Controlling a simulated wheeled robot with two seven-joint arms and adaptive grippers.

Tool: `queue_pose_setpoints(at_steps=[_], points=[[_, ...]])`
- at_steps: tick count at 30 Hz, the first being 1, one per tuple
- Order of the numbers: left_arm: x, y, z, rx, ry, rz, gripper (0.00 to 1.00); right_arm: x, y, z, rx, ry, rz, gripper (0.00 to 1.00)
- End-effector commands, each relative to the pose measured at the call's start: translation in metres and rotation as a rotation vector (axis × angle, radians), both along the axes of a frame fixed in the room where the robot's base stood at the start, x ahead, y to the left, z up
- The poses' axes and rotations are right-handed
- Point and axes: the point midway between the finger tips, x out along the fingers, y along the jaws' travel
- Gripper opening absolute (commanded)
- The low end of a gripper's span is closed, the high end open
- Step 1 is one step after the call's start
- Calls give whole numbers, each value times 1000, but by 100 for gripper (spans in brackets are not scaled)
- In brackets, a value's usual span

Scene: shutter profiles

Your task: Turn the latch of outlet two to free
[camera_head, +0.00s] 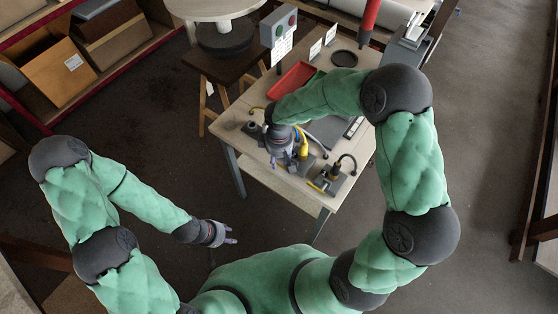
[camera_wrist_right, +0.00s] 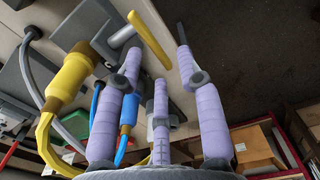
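A row of outlets sits along the table's near edge in the head view; their numbers cannot be read. My right gripper (camera_head: 283,153) is over the middle outlet and hides most of it. In the right wrist view a yellow latch lever (camera_wrist_right: 150,40) on a grey fitting (camera_wrist_right: 105,28) lies between the spread purple fingertips of that gripper (camera_wrist_right: 158,48). The gripper looks open; contact with the lever cannot be told. A yellow plug (camera_wrist_right: 70,75) and a blue cable (camera_wrist_right: 106,122) are beside its fingers. My left gripper (camera_head: 230,235) hangs off the table, its opening unclear.
The nearest outlet (camera_head: 327,185) carries a dark plug with a cable. A red tray (camera_head: 292,86) and a signal box with buttons (camera_head: 279,30) stand further back on the table (camera_head: 231,117). Shelving with cardboard boxes (camera_head: 64,72) is at the left. Floor around my left gripper is clear.

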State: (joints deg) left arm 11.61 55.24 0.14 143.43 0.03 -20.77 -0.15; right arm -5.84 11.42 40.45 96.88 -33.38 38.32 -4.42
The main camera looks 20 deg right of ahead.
Motion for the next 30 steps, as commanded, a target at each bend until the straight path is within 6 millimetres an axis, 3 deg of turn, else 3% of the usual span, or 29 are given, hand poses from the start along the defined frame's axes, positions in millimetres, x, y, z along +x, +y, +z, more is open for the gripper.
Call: queue_pose_setpoints(at_steps=[4,13,14,18,30], points=[[0,0,-2,0,0,0,40,0,0,-10,0,0,0,37],[0,0,-2,0,-1,0,40,0,0,-12,1,-1,0,37],[0,0,-2,0,-1,0,40,0,0,-12,1,-1,0,34],[0,0,-2,0,-1,0,40,0,0,-12,1,-1,0,0],[0,0,-4,0,-1,0,40,0,-1,-10,19,-26,-1,0]])
